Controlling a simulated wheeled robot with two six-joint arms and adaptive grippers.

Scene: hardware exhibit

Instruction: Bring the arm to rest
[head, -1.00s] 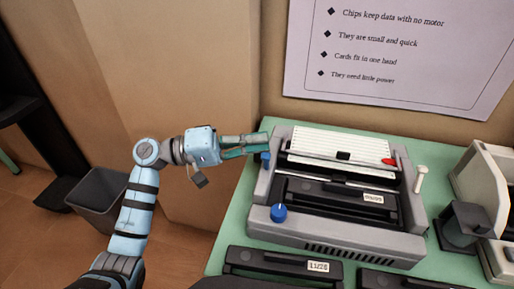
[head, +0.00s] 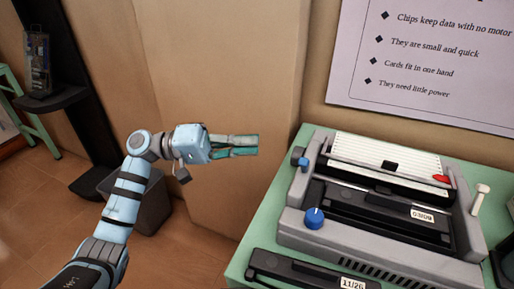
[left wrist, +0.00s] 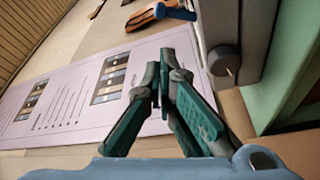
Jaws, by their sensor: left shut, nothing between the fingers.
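My left arm comes in from the lower left of the head view, light blue with black bands. My left gripper (head: 257,146) has teal fingers that point right, and it is shut and empty. It is in the air in front of the tan wall, left of the green table and apart from it. In the left wrist view the fingers (left wrist: 160,75) meet at their tips with nothing between them. My right gripper is in neither view.
A grey machine (head: 350,245) with blue knobs and a white lever stands on the green table (head: 262,225). A black cartridge (head: 310,272) lies before it. A dark bin (head: 152,208) stands on the floor behind my arm. A poster (head: 425,60) hangs on the wall.

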